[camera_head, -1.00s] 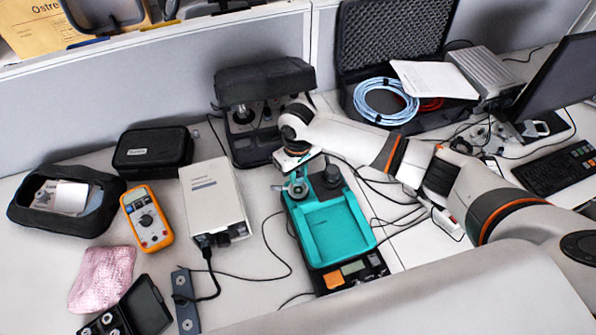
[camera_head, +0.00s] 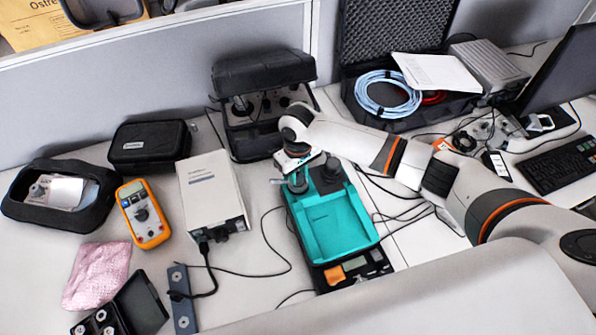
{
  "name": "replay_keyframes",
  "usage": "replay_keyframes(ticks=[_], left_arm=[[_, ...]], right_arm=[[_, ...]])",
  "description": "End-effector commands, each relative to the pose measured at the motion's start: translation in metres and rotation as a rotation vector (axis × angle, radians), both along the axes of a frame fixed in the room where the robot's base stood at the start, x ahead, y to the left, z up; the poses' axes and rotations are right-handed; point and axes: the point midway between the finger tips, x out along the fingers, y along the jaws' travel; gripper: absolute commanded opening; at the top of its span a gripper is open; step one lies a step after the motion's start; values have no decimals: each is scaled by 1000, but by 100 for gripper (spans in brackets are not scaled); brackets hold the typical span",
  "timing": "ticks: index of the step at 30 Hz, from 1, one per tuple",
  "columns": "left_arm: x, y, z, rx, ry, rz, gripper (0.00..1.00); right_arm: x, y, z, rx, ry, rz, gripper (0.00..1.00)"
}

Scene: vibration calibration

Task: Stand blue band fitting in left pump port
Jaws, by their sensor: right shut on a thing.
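The teal-topped device (camera_head: 335,222), which looks like the pump, stands at the table's middle. At its back end, a dark round knob or cylinder (camera_head: 328,174) is on the right and a grey upright part (camera_head: 298,184) on the left. My right gripper (camera_head: 297,165) points down over that left spot. It is shut on a small piece, probably the blue band fitting, mostly hidden by the fingers. I see no clear blue band. I cannot tell whether the piece is seated in the left port or just above it. My left gripper is not in view.
Cables cross the table on both sides of the pump. A monitor (camera_head: 560,75) stands far right.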

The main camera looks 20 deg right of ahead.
Motion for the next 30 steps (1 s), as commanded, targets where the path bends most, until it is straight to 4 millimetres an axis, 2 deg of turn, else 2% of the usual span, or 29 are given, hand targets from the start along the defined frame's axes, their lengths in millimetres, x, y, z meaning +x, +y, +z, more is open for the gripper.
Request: replay_keyframes(ticks=[21,22,24,26,30], left_arm=[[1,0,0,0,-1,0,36],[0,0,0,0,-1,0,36],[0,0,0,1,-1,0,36],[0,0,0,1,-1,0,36],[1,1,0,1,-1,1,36]], right_arm=[[0,0,-4,0,-1,0,1],[0,0,-4,0,-1,0,29],[0,0,-4,0,-1,0,41],[0,0,-4,0,-1,0,50],[0,0,-4,0,0,0,51]])
